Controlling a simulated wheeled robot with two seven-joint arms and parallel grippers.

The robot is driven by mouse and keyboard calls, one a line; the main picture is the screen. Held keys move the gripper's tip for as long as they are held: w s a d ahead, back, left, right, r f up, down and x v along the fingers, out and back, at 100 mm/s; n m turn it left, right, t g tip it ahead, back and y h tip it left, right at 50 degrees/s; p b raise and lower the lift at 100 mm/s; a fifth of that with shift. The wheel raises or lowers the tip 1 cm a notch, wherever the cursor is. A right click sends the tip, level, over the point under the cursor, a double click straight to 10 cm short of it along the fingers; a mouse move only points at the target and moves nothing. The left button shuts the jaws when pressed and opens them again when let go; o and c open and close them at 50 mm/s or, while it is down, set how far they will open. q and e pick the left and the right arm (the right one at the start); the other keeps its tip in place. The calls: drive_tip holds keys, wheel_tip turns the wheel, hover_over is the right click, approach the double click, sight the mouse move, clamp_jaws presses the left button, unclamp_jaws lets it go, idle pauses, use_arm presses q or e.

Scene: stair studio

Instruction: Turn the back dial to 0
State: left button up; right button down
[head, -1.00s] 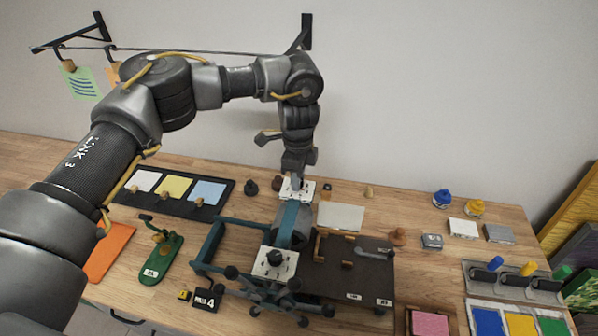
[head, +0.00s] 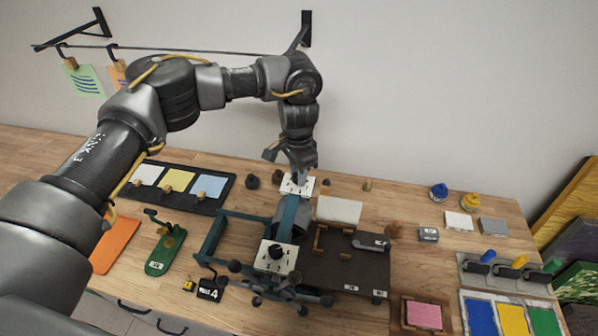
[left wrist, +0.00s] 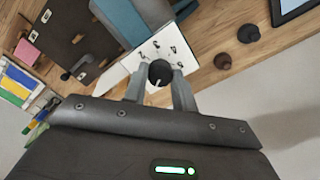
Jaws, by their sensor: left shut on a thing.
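The back dial is a black knob (left wrist: 159,72) on a white numbered plate (left wrist: 150,52), at the back end of the press; the plate also shows in the head view (head: 297,186). My left gripper (left wrist: 160,82) reaches down from above, its two fingers on either side of the knob and shut on it. A white mark shows on the knob, but which number it points to cannot be told. In the head view the gripper (head: 299,176) hides most of this dial. The front dial (head: 276,252) sits on a second white plate at the press's front. My right gripper is not in view.
The teal press (head: 290,215) stands between the two dials, with a spoked wheel at its front. A dark board (head: 350,265) lies to its right. Dark round knobs (left wrist: 240,44) stand on the wood beside the back plate. A tray of coloured cards (head: 178,182) lies at left.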

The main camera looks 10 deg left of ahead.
use_arm(q)
drive_tip(key=shift+n, duration=0.4)
drive_tip(key=o, duration=1)
drive_tip(key=shift+a, duration=0.1)
wheel_tip(320, 180, up, 11)
drive_tip(key=b, duration=0.3)
drive_tip(key=shift+f, duration=0.1)
drive_tip(key=shift+f, duration=0.1)
